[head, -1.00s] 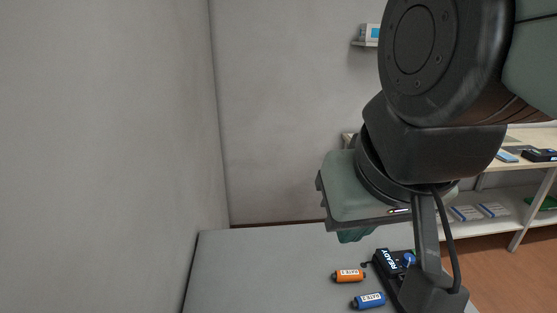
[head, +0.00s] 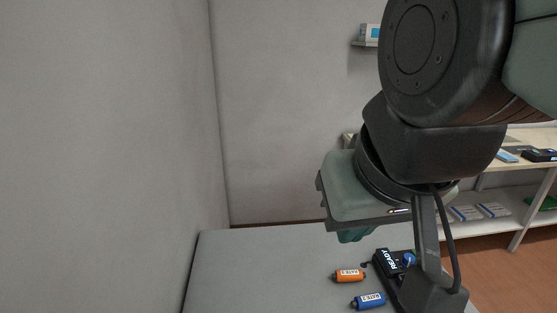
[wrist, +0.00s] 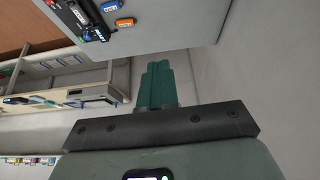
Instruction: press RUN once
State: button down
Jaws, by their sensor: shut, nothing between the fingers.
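A black device (head: 387,270) with a READY display stands at the right of the grey table, partly hidden behind my arm. A blue round part shows beside its display. The device also shows at the top left of the wrist view (wrist: 78,16). I cannot make out a RUN label in either view. My gripper has its green fingers (wrist: 156,86) shut together and empty. In the head view their tip (head: 352,237) shows below my wrist, apart from the device and further back.
An orange cartridge (head: 348,275) and a blue cartridge (head: 369,300), both labelled, lie on the table (head: 260,270) left of the device. The table's left part is clear. A wall stands close on the left. A shelf unit (head: 530,200) with boxes stands at the right.

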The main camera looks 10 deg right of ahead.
jog(key=w+d+r+m+t, duration=0.1)
jog(key=w+r+m, duration=0.1)
jog(key=w, duration=0.4)
jog(key=w+d+r+m, duration=0.2)
jog(key=w, duration=0.4)
jog(key=w+d+f+m+y, duration=0.3)
jog(key=w+d+f+m, duration=0.75)
jog(key=w, duration=0.55)
jog(key=w+d+f+m+t+h, duration=0.1)
jog(key=d+f+m, duration=0.9)
jog(key=d+f, duration=1.3)
jog(key=d+t, duration=0.1)
jog(key=d, duration=0.2)
jog(key=shift+w+m, duration=0.25)
jog(key=shift+m, duration=0.1)
jog(key=shift+f, duration=0.2)
